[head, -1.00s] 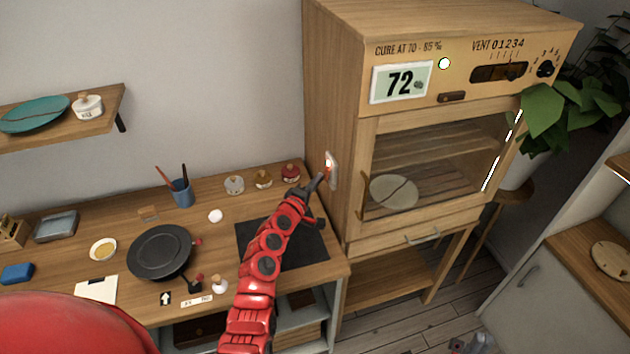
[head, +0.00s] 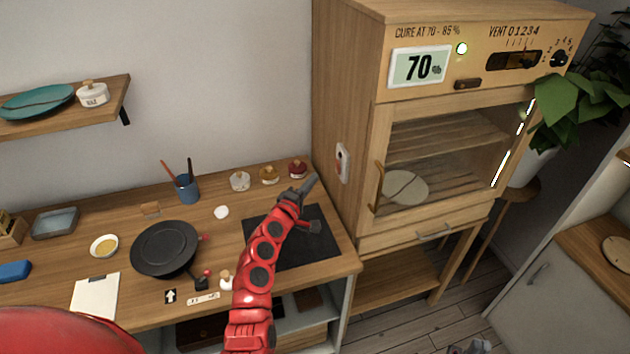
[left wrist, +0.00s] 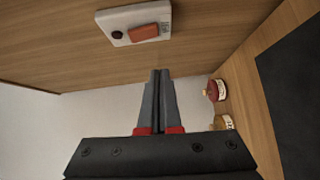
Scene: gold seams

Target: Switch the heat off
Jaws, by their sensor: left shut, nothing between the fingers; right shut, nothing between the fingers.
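The heat switch (head: 343,163) is a white plate on the cabinet's left side wall. In the left wrist view the switch plate (left wrist: 133,14) has an orange-red rocker (left wrist: 144,33) and a dark round lamp (left wrist: 117,35). No glow shows on it. My left gripper (head: 310,184) is shut and empty, just left of and below the switch, apart from it. In the left wrist view its closed fingers (left wrist: 160,75) point toward the wall below the plate. My right gripper (head: 476,347) barely shows at the bottom edge, shut and empty.
The wooden cabinet (head: 345,100) has a glass door, a display (head: 420,66) reading 70 and a lit white lamp (head: 462,48). Small jars (head: 269,175) stand on the bench behind my left arm. A black mat (head: 320,250) and a dark pan (head: 165,248) lie there too.

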